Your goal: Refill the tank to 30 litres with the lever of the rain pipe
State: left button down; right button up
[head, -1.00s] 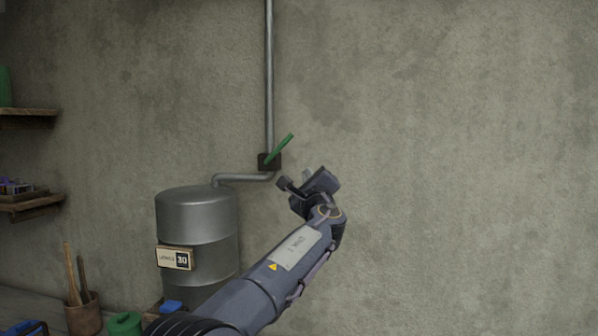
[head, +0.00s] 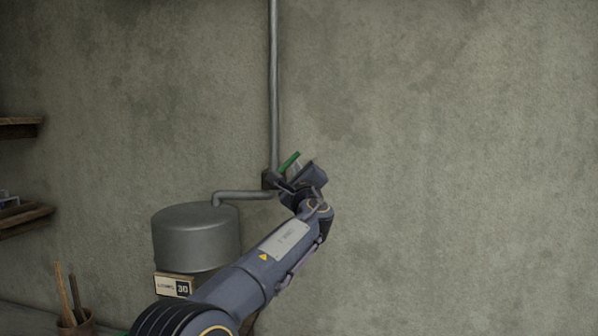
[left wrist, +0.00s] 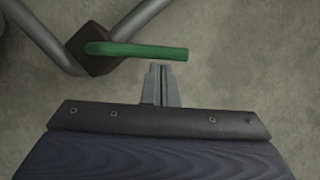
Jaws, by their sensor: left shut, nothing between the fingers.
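The steel tank (head: 195,236) stands at the lower left in the head view. Its litre sign (head: 173,286) reads 30. The rain pipe (head: 274,90) comes down the wall to a dark valve block (head: 268,180). The green lever (head: 290,162) slants up and right from the block; my gripper partly hides it. In the left wrist view the lever (left wrist: 140,50) lies across the picture. My left gripper (head: 295,168) is shut and empty. Its fingertips (left wrist: 157,68) are just below the lever's free half in the wrist view; I cannot tell whether they touch. My right gripper is out of view.
A bent outlet pipe (head: 245,195) runs from the valve block to the tank top. Wall shelves (head: 20,215) are at the left edge, and a pot of sticks (head: 75,322) stands lower left. The wall right of my arm is bare.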

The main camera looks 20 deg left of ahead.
pick_arm(q)
jog(key=shift+w+f, duration=0.1)
jog(key=shift+w, duration=0.2)
jog(key=shift+a+r+n+g+p, duration=0.1)
jog(key=shift+r+n+g+p, duration=0.2)
jog(key=shift+n, duration=0.1)
